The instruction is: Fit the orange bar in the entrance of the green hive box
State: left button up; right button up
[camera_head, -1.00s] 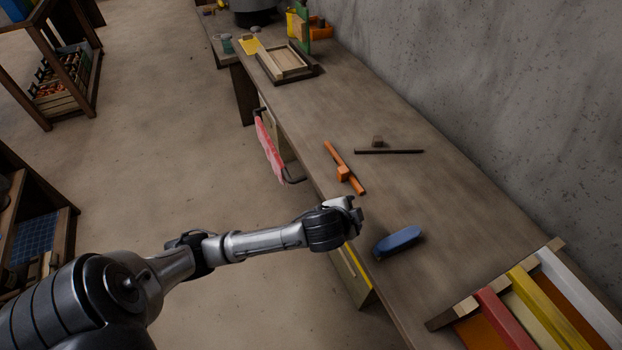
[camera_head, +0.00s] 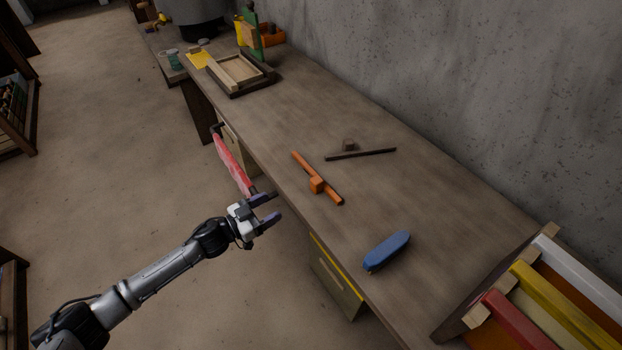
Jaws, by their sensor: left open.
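The orange bar (camera_head: 330,193) lies on the workbench near its front edge, with an orange block (camera_head: 317,184) at its middle. My left gripper (camera_head: 271,208) is open and empty, in front of the bench edge, to the left of the bar and apart from it. A green upright panel (camera_head: 253,40) stands at the far end of the bench by a wooden frame; I cannot tell whether it belongs to the green hive box. No hive entrance can be made out. My right gripper is not in view.
A dark bar (camera_head: 361,154) with a small block lies behind the orange bar. A blue object (camera_head: 387,250) lies to the right. Coloured frames (camera_head: 555,300) fill the near right corner. The bench middle (camera_head: 330,115) is clear.

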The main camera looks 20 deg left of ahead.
pick_arm(q)
send_near(312, 183)
jog(key=shift+w+d+n+b, duration=0.35)
jog(key=shift+w+d, duration=0.5)
jog(key=shift+w, duration=0.3)
jog(key=shift+b+x, duration=0.6)
jog(key=shift+x, duration=2.4)
jog(key=shift+r, duration=0.1)
jog(key=c, duration=1.1)
